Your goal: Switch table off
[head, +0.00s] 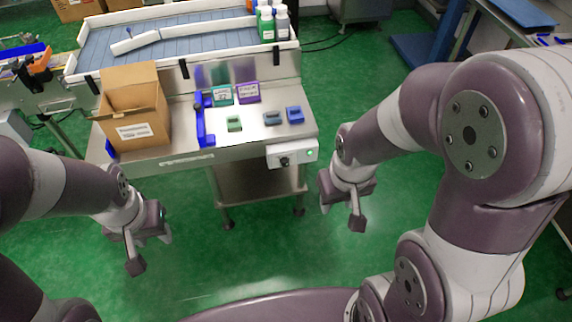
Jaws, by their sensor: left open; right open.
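A steel table (180,145) stands in front of me. On its front edge at the right is a white control box (291,154) with a dark knob (284,161) and a small green spot (309,155) that looks like a lamp or button. My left gripper (150,252) is open and empty, low in front of the table's left side. My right gripper (346,213) is open and empty, to the right of the control box and nearer to me. Neither gripper touches the table or the box.
An open cardboard box (134,112) stands on the table's left. A blue holder (204,122), small coloured boxes (247,92) and small blocks (271,118) lie to its right. A conveyor (190,45) with several bottles (267,25) is behind. The green floor before the table is clear.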

